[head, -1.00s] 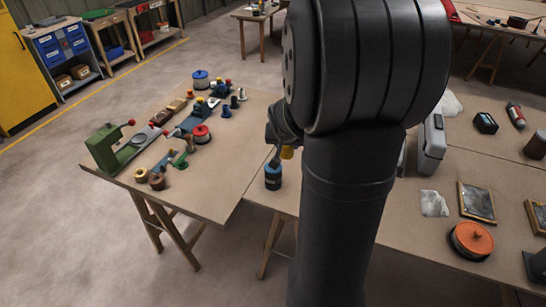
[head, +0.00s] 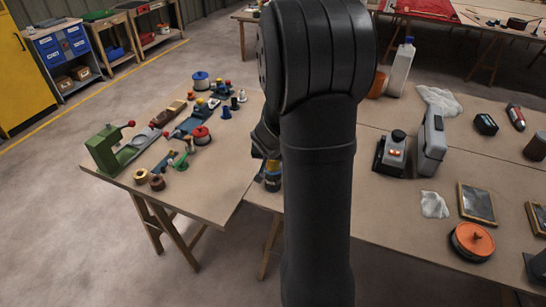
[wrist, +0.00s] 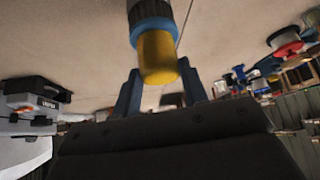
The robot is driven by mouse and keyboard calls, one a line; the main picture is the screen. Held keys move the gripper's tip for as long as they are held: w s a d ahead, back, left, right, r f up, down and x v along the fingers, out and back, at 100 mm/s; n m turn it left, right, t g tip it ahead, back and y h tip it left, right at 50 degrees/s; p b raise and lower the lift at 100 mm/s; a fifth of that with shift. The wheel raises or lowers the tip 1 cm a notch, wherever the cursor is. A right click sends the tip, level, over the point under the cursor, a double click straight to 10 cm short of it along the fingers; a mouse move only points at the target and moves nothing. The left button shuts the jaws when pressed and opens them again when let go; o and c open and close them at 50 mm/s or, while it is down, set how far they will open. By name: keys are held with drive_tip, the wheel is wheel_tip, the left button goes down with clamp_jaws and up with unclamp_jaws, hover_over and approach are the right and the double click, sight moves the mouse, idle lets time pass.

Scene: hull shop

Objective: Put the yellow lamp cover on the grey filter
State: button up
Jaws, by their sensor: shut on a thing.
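The yellow lamp cover (wrist: 158,58) is between the two blue fingers of my gripper (wrist: 160,92) in the wrist view, and the gripper is shut on it. A dark grey cylinder with a blue rim (wrist: 148,18) stands in line with the cover, and the cover's end overlaps the rim in this view. I cannot tell whether they touch. In the head view the cylinder (head: 272,184) stands near the table's left edge, partly behind my arm. It looks like the filter, but its colour there is dark with blue. My gripper is mostly hidden there.
To the left, a table holds a green press (head: 105,150), a red-topped spool (head: 201,136) and several small parts. On the right are a grey case (head: 432,145), a dark box (head: 391,152) and an orange round container (head: 471,242). The table front between is clear.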

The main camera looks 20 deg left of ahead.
drive_tip(key=shift+f, duration=0.15)
drive_tip(key=o, duration=0.9)
drive_tip(key=shift+o, duration=0.2)
drive_tip(key=shift+r, duration=0.25)
drive_tip(key=v, duration=1.2)
